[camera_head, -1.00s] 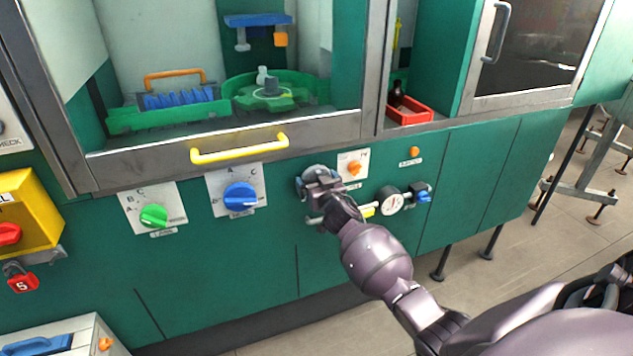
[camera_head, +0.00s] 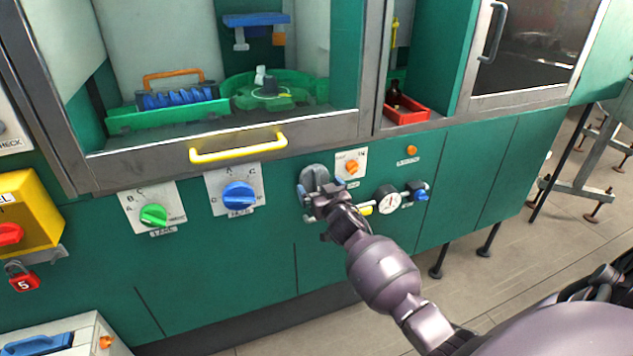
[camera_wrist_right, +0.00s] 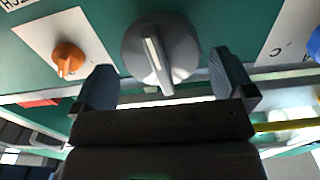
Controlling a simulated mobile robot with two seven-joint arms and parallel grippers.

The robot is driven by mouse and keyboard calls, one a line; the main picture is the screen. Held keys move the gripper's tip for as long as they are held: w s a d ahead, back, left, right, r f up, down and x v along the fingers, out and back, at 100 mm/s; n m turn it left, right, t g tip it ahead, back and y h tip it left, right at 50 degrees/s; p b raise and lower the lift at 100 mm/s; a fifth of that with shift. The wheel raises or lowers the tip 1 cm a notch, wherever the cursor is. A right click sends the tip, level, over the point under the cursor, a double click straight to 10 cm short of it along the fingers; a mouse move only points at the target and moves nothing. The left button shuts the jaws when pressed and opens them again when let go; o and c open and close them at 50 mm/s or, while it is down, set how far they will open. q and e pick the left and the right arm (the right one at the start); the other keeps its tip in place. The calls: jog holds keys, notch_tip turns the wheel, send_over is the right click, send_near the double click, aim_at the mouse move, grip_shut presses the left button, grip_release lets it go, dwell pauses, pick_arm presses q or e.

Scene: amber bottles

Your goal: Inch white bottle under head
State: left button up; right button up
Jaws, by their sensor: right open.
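The white bottle (camera_head: 260,75) stands on the green round carousel (camera_head: 240,100) behind the glass of the cabinet. The blue head (camera_head: 257,20) hangs above it on the back wall. My right gripper (camera_head: 313,192) is in front of a grey knob (camera_head: 312,175) on the green panel. In the right wrist view the gripper (camera_wrist_right: 162,85) is open, with one finger on either side of the grey knob (camera_wrist_right: 178,50); I cannot tell whether they touch it. The knob has a white pointer line. My left gripper is not in view.
An orange knob (camera_head: 352,166) is up and right of the grey one, with a pressure gauge (camera_head: 387,201) below right. A blue knob (camera_head: 238,196) and a green knob (camera_head: 153,215) sit left. A yellow handle (camera_head: 238,148) juts out above. A red bin (camera_head: 408,112) holds a dark bottle.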

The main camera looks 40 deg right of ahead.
aim_at(318, 187)
pick_arm(q)
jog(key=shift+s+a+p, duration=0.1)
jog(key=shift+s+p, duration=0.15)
jog(key=shift+p, duration=0.1)
pick_arm(e)
jog(key=v, duration=0.7)
jog(key=shift+w, duration=0.1)
notch_tip(318, 187, down, 7)
jog(key=w+a+m+t+b, duration=0.1)
jog(key=w+m+b, duration=0.15)
jog(key=b, duration=0.25)
jog(key=w+d+r+t, duration=0.1)
jog(key=w+r, duration=0.1)
jog(key=w+d+r+t+h, duration=0.1)
jog(key=w+r, duration=0.1)
jog(key=w+d+r+t+b, duration=0.1)
jog(key=w+r, duration=0.1)
jog(key=r, duration=0.1)
jog(key=shift+w+d+n+h, duration=0.1)
jog(key=shift+w+n+h, duration=0.15)
jog(key=shift+w+h, duration=0.15)
jog(key=shift+w+d+r, duration=0.15)
jog(key=shift+w+r, duration=0.1)
jog(key=shift+w, duration=0.1)
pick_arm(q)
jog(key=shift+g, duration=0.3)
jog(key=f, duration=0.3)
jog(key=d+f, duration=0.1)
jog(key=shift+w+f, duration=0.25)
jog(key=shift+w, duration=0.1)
